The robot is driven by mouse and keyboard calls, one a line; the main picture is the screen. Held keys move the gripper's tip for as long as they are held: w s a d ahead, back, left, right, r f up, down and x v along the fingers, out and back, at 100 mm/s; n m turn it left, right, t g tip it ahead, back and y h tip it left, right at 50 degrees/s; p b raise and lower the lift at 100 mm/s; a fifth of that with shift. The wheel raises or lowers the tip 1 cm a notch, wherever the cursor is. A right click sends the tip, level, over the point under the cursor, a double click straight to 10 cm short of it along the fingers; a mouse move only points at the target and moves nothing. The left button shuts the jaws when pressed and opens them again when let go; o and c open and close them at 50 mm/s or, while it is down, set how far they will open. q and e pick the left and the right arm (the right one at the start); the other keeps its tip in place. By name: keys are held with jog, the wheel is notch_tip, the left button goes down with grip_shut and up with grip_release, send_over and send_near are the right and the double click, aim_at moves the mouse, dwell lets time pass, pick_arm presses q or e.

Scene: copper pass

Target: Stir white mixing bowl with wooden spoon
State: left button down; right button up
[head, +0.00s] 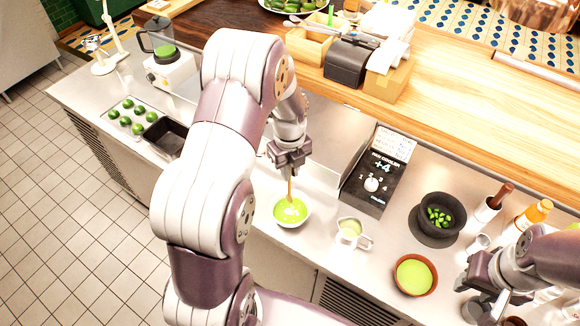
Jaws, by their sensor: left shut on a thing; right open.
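The white mixing bowl (291,222) stands on the steel counter and holds bright green liquid with pale patches. My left gripper (289,168) is above the bowl and shut on the wooden spoon (290,189). The spoon stands nearly upright, with its lower end in the green liquid; its tip is hidden there. My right gripper (475,289) is at the right, open, low over the counter and well apart from the bowl.
A black control panel (376,180) lies behind. A blender (165,55) and limes on a tray (126,117) are left.

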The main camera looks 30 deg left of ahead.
pick_arm(q)
jog(key=shift+a+f+b, duration=0.1)
jog(key=shift+f+b, duration=0.25)
jog(key=shift+f, duration=0.5)
jog(key=f+b, duration=0.3)
jog(key=f, duration=0.1)
jog(key=shift+d+f, duration=0.1)
jog(key=shift+d, duration=0.2)
jog(key=shift+a+f+b, duration=0.1)
jog(key=shift+f+b, duration=0.2)
jog(key=shift+f, duration=0.25)
